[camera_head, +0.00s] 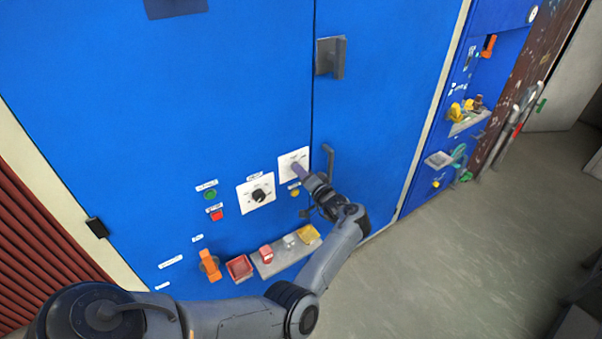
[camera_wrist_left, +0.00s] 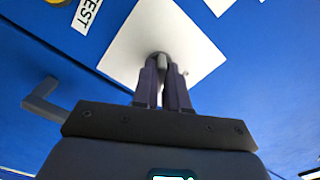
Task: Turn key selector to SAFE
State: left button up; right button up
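The key selector is a small grey piece (camera_wrist_left: 163,60) on a white square plate (camera_head: 294,160) on the blue cabinet, left of the door seam. The plate also shows tilted in the left wrist view (camera_wrist_left: 135,45). My left gripper (camera_head: 298,170) is at this plate. In the left wrist view its two dark fingers (camera_wrist_left: 161,75) are close together on both sides of the grey piece and look shut on it. The fingers hide most of the selector and its markings, so I cannot read its position. My right gripper is not in view.
Left of it are a black rotary knob (camera_head: 259,196) on a white plate, a green button (camera_head: 210,194) and a red button (camera_head: 217,215). A dark door handle (camera_head: 329,160) stands out close to the right. A shelf (camera_head: 285,257) with small coloured items is below.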

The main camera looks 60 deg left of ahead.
pick_arm(q)
grip_shut()
jog(key=shift+f+n, duration=0.1)
jog(key=shift+n, duration=0.3)
jog(key=shift+n+b, duration=2.75)
jog(key=shift+n, duration=2.85)
